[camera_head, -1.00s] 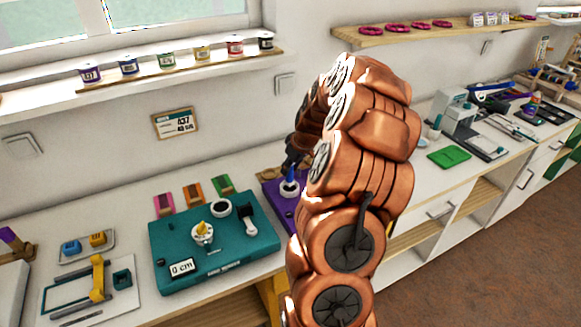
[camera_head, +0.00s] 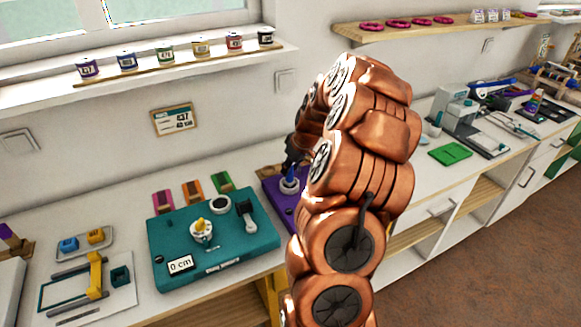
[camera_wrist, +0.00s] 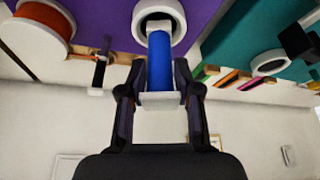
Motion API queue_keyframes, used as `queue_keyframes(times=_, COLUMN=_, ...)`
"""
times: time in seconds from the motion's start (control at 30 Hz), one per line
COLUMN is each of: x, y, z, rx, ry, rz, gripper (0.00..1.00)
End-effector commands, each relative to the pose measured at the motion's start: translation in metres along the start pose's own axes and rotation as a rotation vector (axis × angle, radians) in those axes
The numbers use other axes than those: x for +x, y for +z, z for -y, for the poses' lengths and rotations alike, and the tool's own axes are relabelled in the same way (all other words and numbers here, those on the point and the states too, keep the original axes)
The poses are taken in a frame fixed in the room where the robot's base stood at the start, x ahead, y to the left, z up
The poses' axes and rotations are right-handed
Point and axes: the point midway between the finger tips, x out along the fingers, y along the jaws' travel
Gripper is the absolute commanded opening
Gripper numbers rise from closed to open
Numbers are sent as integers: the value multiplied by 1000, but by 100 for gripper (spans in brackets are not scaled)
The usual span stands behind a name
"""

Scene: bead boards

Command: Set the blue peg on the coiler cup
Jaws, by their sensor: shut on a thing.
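The blue peg (camera_wrist: 165,65) is between the two fingers of my gripper (camera_wrist: 160,92) in the wrist view. My gripper is shut on it. The peg's far end overlaps the dark opening of a white round cup (camera_wrist: 143,10) on a purple board (camera_wrist: 112,14). I cannot tell how deep the end sits in the opening. In the head view the blue peg (camera_head: 291,172) shows upright at the white cup (camera_head: 289,187) on the purple board (camera_head: 272,192). My arm hides the right part of that board, and the dark gripper is partly hidden there too.
A teal board (camera_head: 165,238) with a yellow-topped white holder (camera_head: 202,231), a white ring (camera_head: 220,205) and a lever stands left of the purple board. An orange spool (camera_wrist: 38,28) is close by in the wrist view.

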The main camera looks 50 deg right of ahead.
Motion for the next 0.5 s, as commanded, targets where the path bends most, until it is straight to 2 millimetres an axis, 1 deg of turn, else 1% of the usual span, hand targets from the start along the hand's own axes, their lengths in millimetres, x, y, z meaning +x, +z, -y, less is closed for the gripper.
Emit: queue_keyframes(times=0.5, x=5, y=2, z=0, rx=0, ry=0, rz=0, gripper=0)
